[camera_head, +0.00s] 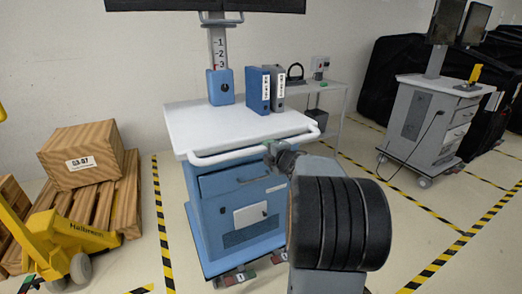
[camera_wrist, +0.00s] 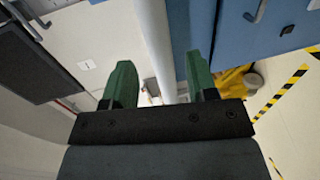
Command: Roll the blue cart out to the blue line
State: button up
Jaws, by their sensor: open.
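The blue cart (camera_head: 237,190) stands in the middle of the head view, with a white top, blue drawers and a white push handle (camera_head: 225,153) along its front edge. My gripper (camera_head: 270,150) is at the right part of this handle. In the wrist view, my two green fingers (camera_wrist: 159,64) are spread apart, with the white handle bar (camera_wrist: 155,40) running between them. There is a gap on each side of the bar, and I cannot tell any contact. The cart's lower front shows pedals near the floor. No blue line shows in either view.
A yellow pallet jack (camera_head: 65,243) and a pallet with a wooden crate (camera_head: 85,155) stand at left. A grey cart (camera_head: 423,125) stands at right. Yellow-black floor stripes (camera_head: 163,230) flank the blue cart. Blue and grey binders (camera_head: 259,91) stand on its top.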

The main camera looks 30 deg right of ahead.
aim_at(261, 147)
jog(key=shift+x, duration=3.2)
jog(key=shift+c, duration=0.5)
grip_shut()
